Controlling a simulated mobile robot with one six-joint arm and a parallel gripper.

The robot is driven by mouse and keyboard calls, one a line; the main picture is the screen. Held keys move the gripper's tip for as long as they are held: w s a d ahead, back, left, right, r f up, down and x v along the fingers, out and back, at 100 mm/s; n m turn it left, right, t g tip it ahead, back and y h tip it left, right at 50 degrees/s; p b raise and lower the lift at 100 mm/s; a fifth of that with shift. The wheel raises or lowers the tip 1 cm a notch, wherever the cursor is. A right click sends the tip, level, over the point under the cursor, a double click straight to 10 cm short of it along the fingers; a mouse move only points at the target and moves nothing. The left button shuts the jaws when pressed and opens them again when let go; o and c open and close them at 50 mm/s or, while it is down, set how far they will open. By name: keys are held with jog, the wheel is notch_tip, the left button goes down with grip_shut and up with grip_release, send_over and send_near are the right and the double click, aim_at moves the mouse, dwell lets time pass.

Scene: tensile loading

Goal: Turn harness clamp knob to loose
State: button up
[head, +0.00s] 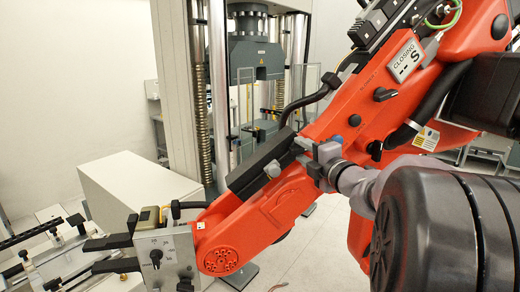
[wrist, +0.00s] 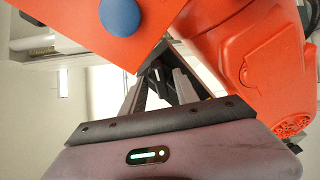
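A black winged knob (head: 385,93) sits on the orange arm (head: 340,115) in the head view, below the white "CLOSING" label. A second knob, a dial on a pale marked plate (head: 178,252), is at that arm's lower left end. I cannot tell for certain which is the harness clamp knob, and the dial's lettering is too small to read. My gripper (wrist: 160,82) reaches in between orange surfaces in the wrist view.
An orange plate with a blue disc (wrist: 119,18) is close above my gripper. A black cable (head: 308,100) runs along the orange arm. The tensile machine (head: 255,58) and a pale box (head: 125,190) stand behind. Rails (head: 45,250) lie lower left.

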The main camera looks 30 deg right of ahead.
jog(key=shift+c, duration=0.5)
grip_shut()
